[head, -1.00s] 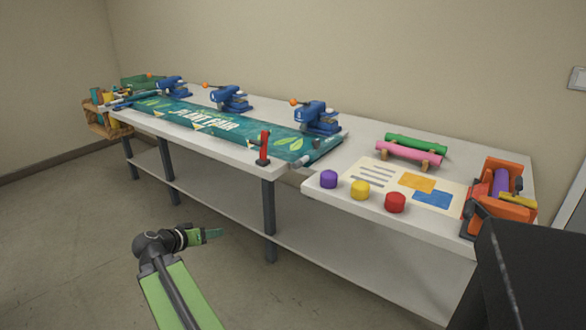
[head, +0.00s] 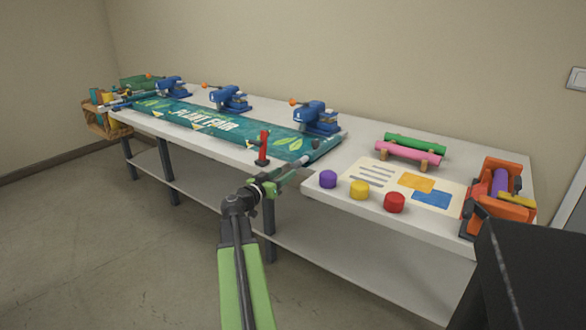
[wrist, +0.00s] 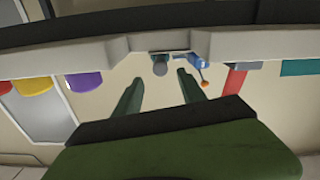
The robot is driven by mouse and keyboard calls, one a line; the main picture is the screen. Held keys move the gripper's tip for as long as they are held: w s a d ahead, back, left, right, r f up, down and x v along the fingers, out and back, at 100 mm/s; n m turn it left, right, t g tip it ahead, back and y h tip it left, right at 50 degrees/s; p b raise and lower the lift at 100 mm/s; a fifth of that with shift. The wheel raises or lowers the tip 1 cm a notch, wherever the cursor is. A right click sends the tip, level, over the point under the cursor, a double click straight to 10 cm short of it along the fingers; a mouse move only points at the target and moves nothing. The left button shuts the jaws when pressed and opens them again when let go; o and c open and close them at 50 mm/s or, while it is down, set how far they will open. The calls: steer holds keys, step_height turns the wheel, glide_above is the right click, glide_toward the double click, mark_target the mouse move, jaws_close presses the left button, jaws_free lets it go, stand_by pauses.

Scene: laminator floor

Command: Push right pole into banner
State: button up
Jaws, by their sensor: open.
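The teal banner (head: 215,123) lies along the table, its right edge near the table's step. The right pole (head: 298,166) shows as a grey bar at that edge, its near end toward the table front. In the wrist view, a round grey end (wrist: 160,68), apparently the pole's, appears between and beyond my fingertips. My gripper (head: 279,180) is at the table's front edge, close to the pole's near end. In the wrist view my gripper (wrist: 158,85) is open, with two green fingers apart. Whether it touches the pole I cannot tell. The pole's far part is hidden.
A red upright clamp (head: 263,147) stands just left of my gripper. Purple (head: 328,179), yellow (head: 359,190) and red (head: 394,202) buttons line the right table's front. Several blue presses (head: 316,117) stand behind the banner. The floor in front is clear.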

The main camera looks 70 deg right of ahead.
mark_target(294, 166)
steer(key=x, duration=0.6)
steer(key=shift+s+d, duration=0.1)
steer(key=shift+d, duration=0.2)
jaws_close()
stand_by(1.0)
